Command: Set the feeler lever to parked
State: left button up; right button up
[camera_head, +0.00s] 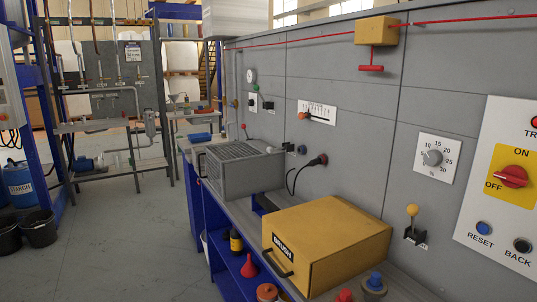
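No lever in view has a label I can read as "feeler", so I cannot tell which one it is. A yellow-knobbed lever (412,211) stands upright from a black bracket on the grey wall panel at right, with a small label beside it. A green-knobbed lever (257,88) is farther back on the panel. A red-knobbed lever (244,127) is low at the panel's far end. A slider with an orange knob (304,115) sits on a white scale plate. A dark knob (289,147) is beside a small white plate. Neither gripper is in view.
A yellow box (325,245) marked BRUSH and a grey vented box (240,170) stand on the bench below the panel. Red and blue knobs (373,284) are at the front. A dial (433,157) and red switch (513,176) are at right. Open floor (130,240) lies left.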

aim_at(270, 149)
jog(key=i+j, duration=1.2)
jog(key=z, duration=0.85)
jog(key=i, duration=0.05)
